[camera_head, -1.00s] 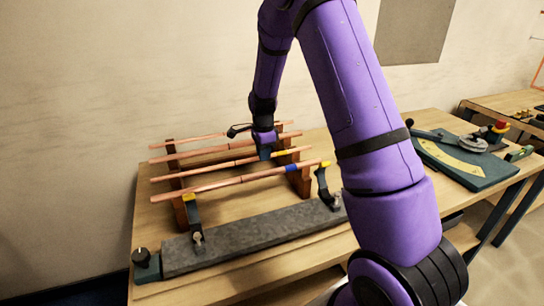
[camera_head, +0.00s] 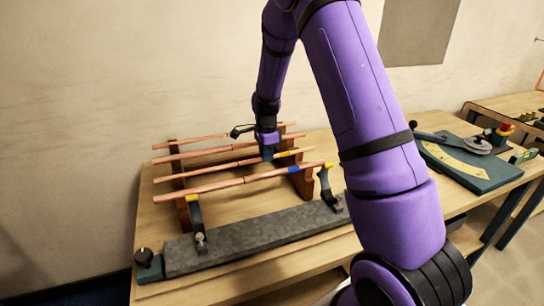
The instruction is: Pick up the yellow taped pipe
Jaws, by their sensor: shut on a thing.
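The yellow taped pipe (camera_head: 285,154) is a thin copper pipe with a yellow band near its right end. It lies across the wooden rack (camera_head: 305,181), behind the front pipe. My gripper (camera_head: 268,156) points down onto it just left of the yellow band and is shut on it. The fingertips are small in this view, and the pipe section between them is hidden. The pipe still looks level with the rack; I see no clear gap under it.
A blue taped pipe (camera_head: 292,169) lies in front, and other copper pipes (camera_head: 190,155) lie behind. A grey stone bar (camera_head: 260,228) with dark upright clamps (camera_head: 325,185) stands at the front of the bench. A green bending plate (camera_head: 470,165) lies at right.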

